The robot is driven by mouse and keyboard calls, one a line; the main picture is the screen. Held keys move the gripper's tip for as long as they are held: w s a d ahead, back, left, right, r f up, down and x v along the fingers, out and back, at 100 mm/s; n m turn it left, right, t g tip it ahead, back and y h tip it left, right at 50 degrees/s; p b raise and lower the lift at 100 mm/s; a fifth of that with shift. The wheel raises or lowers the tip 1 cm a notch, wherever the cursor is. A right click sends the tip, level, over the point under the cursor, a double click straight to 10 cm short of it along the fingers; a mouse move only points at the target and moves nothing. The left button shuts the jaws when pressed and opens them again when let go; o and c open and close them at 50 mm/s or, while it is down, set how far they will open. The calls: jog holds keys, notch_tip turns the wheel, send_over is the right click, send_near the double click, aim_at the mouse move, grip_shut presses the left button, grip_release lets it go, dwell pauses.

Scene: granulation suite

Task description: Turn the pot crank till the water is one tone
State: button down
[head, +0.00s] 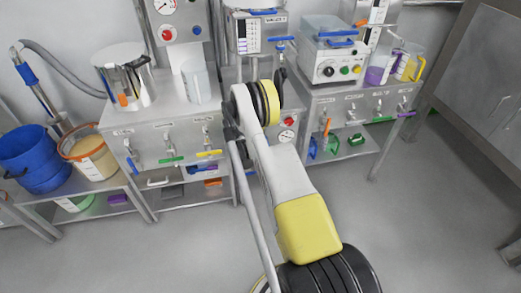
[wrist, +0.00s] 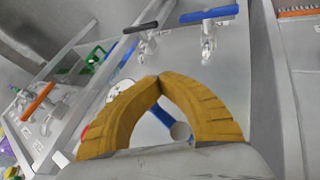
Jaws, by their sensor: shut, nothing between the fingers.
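A shiny steel pot (head: 122,72) stands on the left steel cabinet in the head view, with orange and white pieces at its side. I cannot make out for certain a crank on it, and the water inside is not visible. My gripper's yellow fingers (wrist: 160,80) meet at their tips in the wrist view, with nothing between them. They point toward a steel front with a blue-handled valve (wrist: 208,14) and a black-handled valve (wrist: 140,27), apart from both as far as I can tell. In the head view my arm hides the gripper.
A translucent beaker (head: 198,84) stands right of the pot. Blue buckets (head: 34,158) and an orange-rimmed tub (head: 90,157) sit at left. A boxy machine (head: 331,62), a purple-filled vessel (head: 377,70) and a yellow-handled jug (head: 408,66) stand at right. Grey floor in front is clear.

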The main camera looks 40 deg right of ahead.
jog(key=shift+s+d+r, duration=0.3)
jog(key=shift+s+d, duration=0.2)
jog(key=shift+d, duration=0.1)
dwell(1.4)
jog(key=shift+f, duration=0.15)
